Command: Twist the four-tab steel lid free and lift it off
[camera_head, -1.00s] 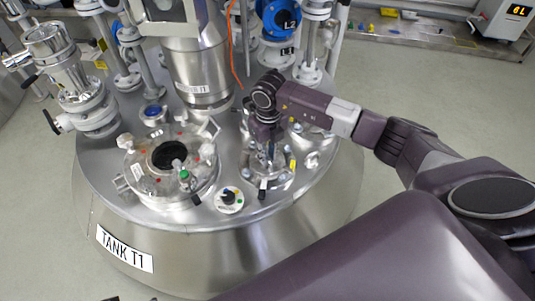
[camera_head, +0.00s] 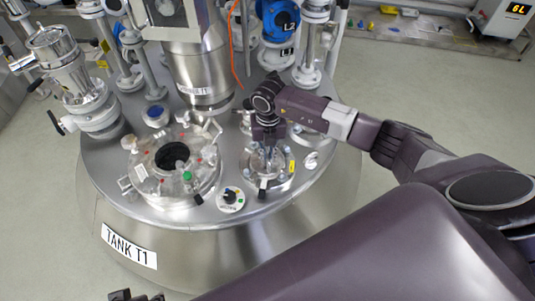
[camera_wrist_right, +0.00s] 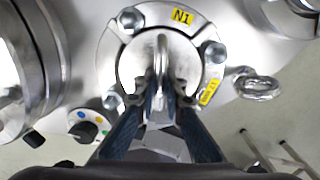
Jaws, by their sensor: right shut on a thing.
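The round steel lid (camera_wrist_right: 135,65) lies in a bolted flange marked N1 (camera_wrist_right: 183,17) in the right wrist view. A steel loop handle (camera_wrist_right: 161,50) stands up from its middle. My right gripper (camera_wrist_right: 160,105) is shut on this handle, with dark fingers on either side that hide the lid's near part. In the head view my right gripper (camera_head: 268,148) points down over the lid (camera_head: 265,163) on the tank top, and the lid is partly hidden. I cannot make out all four tabs. Dark tips of my left gripper (camera_head: 135,296) show at the bottom edge; their state is unclear.
A round hatch (camera_head: 145,185) with clamps stands left of the lid on tank T1 (camera_head: 205,240). A small knob panel (camera_head: 230,200) sits between them. A steel column (camera_head: 200,75) and blue-bodied valve (camera_head: 278,18) rise behind.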

